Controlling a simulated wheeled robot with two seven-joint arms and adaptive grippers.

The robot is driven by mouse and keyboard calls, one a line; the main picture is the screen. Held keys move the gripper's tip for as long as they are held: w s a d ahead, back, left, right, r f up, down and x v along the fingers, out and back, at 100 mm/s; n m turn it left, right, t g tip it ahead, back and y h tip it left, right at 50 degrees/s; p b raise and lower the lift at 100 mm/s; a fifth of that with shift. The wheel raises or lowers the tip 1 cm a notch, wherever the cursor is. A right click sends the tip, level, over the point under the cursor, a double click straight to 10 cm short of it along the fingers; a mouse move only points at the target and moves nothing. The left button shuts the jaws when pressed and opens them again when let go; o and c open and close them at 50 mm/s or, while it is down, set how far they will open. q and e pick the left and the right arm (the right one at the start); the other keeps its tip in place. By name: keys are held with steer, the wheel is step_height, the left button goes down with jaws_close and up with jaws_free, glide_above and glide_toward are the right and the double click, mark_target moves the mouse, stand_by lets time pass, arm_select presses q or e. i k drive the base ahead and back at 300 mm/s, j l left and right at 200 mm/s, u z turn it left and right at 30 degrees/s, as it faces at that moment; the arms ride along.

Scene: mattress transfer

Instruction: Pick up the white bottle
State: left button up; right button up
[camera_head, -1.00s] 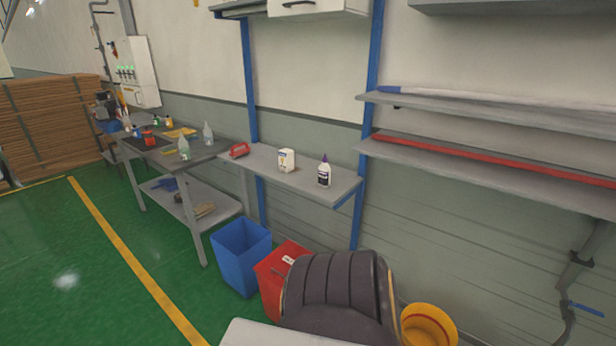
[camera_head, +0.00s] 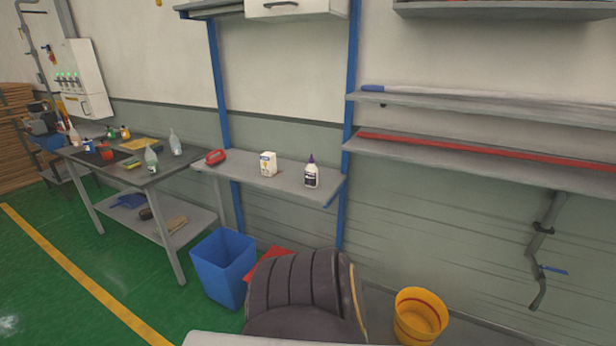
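A white bottle (camera_head: 311,173) with a dark purple cap and a dark label stands upright on the grey wall shelf (camera_head: 240,184), near the shelf's right end. A white box-like container (camera_head: 268,164) stands to its left on the same shelf. Other pale, translucent bottles stand on the workbench further left, one near its front (camera_head: 152,160) and one near its back right (camera_head: 175,143). Neither of my grippers shows in the head view.
A red object (camera_head: 215,157) lies at the shelf's left end. Below are a blue bin (camera_head: 223,268), a partly hidden red bin (camera_head: 268,262), a dark padded seat-like object (camera_head: 305,295) and a yellow bucket (camera_head: 420,316). The workbench (camera_head: 150,175) stands left. Green floor is open at lower left.

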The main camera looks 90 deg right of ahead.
mark_target(311, 171)
steer(key=i+l+z, duration=0.15)
steer(key=i+z, duration=0.55)
steer(key=i, duration=0.25)
steer(key=i+j+z, duration=0.2)
steer(key=i+z, duration=0.55)
steer(key=i+j+z, duration=0.2)
steer(key=i+z, duration=0.3)
steer(key=z, duration=0.25)
steer(key=i+z, duration=0.1)
steer(key=z, duration=0.3)
steer(key=i+j+z, duration=0.1)
steer(key=z, duration=0.3)
steer(key=i+j+z, duration=0.1)
steer(key=z, duration=0.35)
steer(key=i+j+z, duration=0.1)
steer(key=z, duration=0.4)
steer(key=i+j+z, duration=0.1)
steer(key=z, duration=0.35)
steer(key=j+z, duration=0.3)
steer(key=z, duration=0.2)
steer(key=j+z, duration=0.25)
steer(key=z, duration=0.2)
steer(key=j+z, duration=0.25)
steer(key=z, duration=0.25)
steer(key=i, duration=0.05)
